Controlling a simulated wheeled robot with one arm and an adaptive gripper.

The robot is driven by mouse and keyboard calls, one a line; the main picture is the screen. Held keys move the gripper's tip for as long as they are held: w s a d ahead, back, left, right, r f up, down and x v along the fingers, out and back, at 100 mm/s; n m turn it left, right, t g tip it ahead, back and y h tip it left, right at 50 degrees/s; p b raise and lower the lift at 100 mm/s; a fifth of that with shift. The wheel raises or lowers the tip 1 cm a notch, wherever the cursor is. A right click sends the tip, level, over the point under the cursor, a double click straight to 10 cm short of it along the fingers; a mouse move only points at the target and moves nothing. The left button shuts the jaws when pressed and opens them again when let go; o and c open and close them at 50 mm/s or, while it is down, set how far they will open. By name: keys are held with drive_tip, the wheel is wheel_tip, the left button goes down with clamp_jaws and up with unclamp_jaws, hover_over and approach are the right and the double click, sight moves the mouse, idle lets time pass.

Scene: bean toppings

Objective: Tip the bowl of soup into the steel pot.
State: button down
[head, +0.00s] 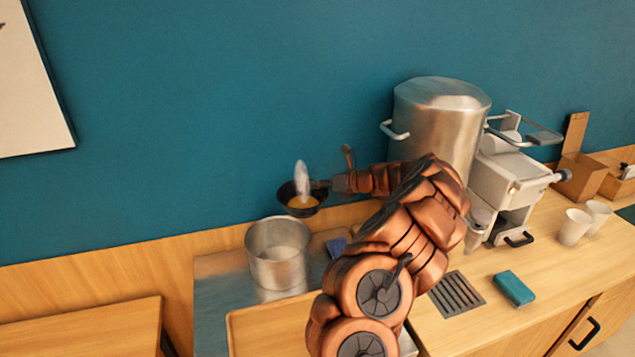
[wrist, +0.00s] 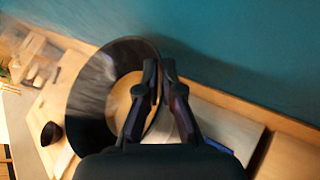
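A small dark bowl (head: 284,195) with orange-brown soup (head: 302,202) is held up in the air, and a white wisp like steam rises from it. My gripper (head: 321,186) is shut on the bowl's rim from the right. In the wrist view, the gripper (wrist: 160,75) grips the rim of the bowl (wrist: 85,95), which is large and blurred there. The steel pot (head: 277,262) stands open on the metal-topped counter, below and slightly left of the bowl in the head view. It looks empty, though its bottom is only partly seen. I cannot make out the pot in the wrist view.
A wooden board (head: 265,325) lies before the pot. The wall is close behind.

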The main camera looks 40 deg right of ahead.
drive_tip(key=shift+a+r+n+g+h, duration=0.15)
drive_tip(key=shift+r+n+h, duration=0.2)
drive_tip(key=shift+r, duration=0.3)
drive_tip(key=shift+a+r+n+g+h, duration=0.15)
drive_tip(key=shift+r+n+h, duration=0.2)
drive_tip(key=shift+r, duration=0.25)
drive_tip(key=shift+a+r+n+h+b, duration=0.3)
drive_tip(key=shift+r+n+b, duration=0.15)
drive_tip(key=shift+b, duration=0.3)
drive_tip(key=shift+r+n+h+b, duration=0.35)
drive_tip(key=shift+r+h+b, duration=0.15)
drive_tip(key=shift+r+b, duration=0.35)
drive_tip(key=shift+a+b, duration=0.35)
drive_tip(key=shift+b, duration=0.1)
drive_tip(key=w+a+n+h+b, duration=0.1)
drive_tip(key=a+n+h+b, duration=0.4)
drive_tip(key=a+n+h, duration=0.4)
drive_tip(key=shift+w+a, duration=0.25)
drive_tip(key=shift+a, duration=3.4)
drive_tip(key=shift+r, duration=0.1)
drive_tip(key=shift+d+b, duration=0.1)
drive_tip(key=shift+b, duration=0.2)
